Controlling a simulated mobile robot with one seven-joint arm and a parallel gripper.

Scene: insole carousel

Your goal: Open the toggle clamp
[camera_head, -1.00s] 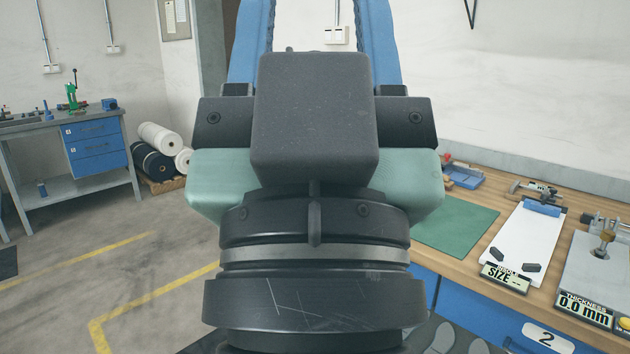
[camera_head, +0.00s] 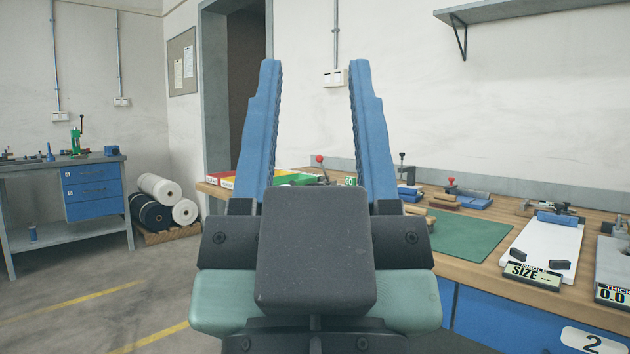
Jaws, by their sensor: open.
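My gripper (camera_head: 315,66) is open and empty, its two blue fingers pointing up and well apart in the middle of the view. Beyond it, between the fingers, a red-knobbed lever (camera_head: 320,159) stands up at the back of the bench; its lower part is hidden by my gripper. A second small red-knobbed device (camera_head: 451,183) sits by a blue block farther right. I cannot tell for sure which of these is the toggle clamp, or whether it is open or shut. My gripper touches neither.
The wooden bench (camera_head: 480,272) holds a green mat (camera_head: 466,236), a white sizing board (camera_head: 545,245) and a thickness gauge (camera_head: 612,292) at right. Coloured trays (camera_head: 225,180) lie at its far left end. At left are a workbench (camera_head: 30,177) and rolls (camera_head: 158,188); the floor between is clear.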

